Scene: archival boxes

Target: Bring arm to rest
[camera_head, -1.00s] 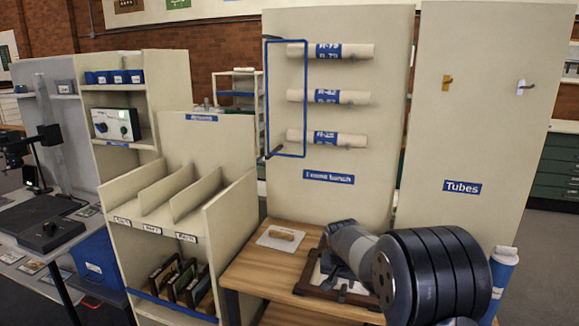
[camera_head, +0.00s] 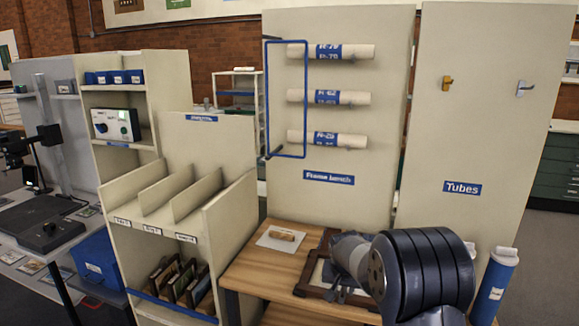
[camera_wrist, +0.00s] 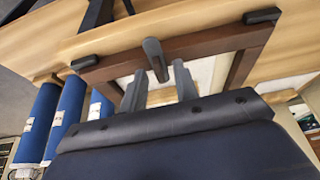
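My arm reaches in from the lower right of the head view, and my gripper (camera_head: 338,284) is over the dark wooden frame (camera_head: 306,285) on the bench, partly hidden by my wrist. In the wrist view, my gripper's two grey fingers (camera_wrist: 158,90) stand apart with nothing seen held between them. The frame (camera_wrist: 205,42) lies just beyond the fingertips, with a grey upright tab (camera_wrist: 155,60) on its rail. I cannot tell whether the fingers touch the frame.
The wooden bench (camera_head: 250,270) bears a white pad (camera_head: 270,240) with a small tan piece on it. Behind stands a panel with several rolled tubes (camera_head: 345,97) and a blue wire guard (camera_head: 267,95). A blue-banded tube (camera_head: 493,285) stands close right of my arm. A slotted shelf (camera_head: 225,230) borders the bench's left.

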